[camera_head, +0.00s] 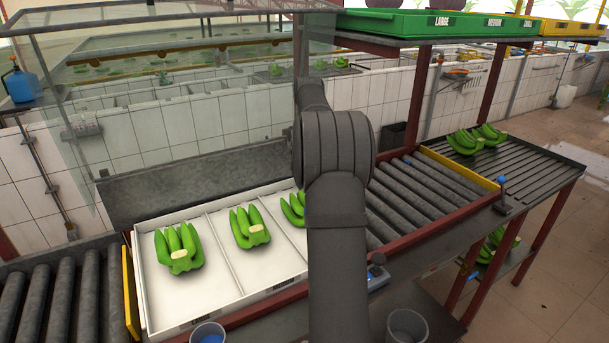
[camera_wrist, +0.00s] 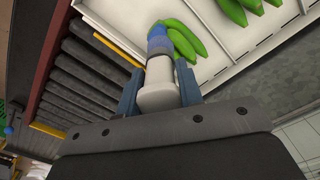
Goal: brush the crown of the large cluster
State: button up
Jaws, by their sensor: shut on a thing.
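In the head view, three green banana clusters lie in a white divided tray (camera_head: 222,255): a left cluster (camera_head: 180,245), a middle cluster (camera_head: 248,227) and a right cluster (camera_head: 293,208) partly hidden by my arm. The left one looks largest there. Pale crown patches show on the left and middle clusters. In the wrist view, my gripper (camera_wrist: 160,88) is shut on a brush (camera_wrist: 157,72) with a pale handle and blue head. The blue head overlaps green bananas (camera_wrist: 186,42) in the picture; whether it touches them is unclear. My arm hides the gripper and brush in the head view.
Rollers (camera_head: 410,195) flank the tray. More bananas (camera_head: 477,138) lie on the rack at right. A green crate marked LARGE (camera_head: 400,22) sits on the upper shelf. A clear panel hangs at left.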

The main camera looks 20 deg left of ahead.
jog(key=shift+a, duration=0.1)
jog(key=s+a+r+n, duration=0.1)
jog(key=s+a+n, duration=0.5)
jog(key=s+a, duration=2.2)
notch_tip(320, 180, down, 5)
jog(key=s+d, duration=0.1)
jog(key=d, duration=0.1)
jog(key=shift+s+d+f, duration=0.2)
jog(key=shift+s, duration=0.15)
jog(key=shift+f, duration=0.6)
jog(key=shift+s+a, duration=0.35)
jog(key=shift+a, duration=0.05)
jog(key=shift+w+d, duration=0.75)
jog(key=shift+d, duration=0.05)
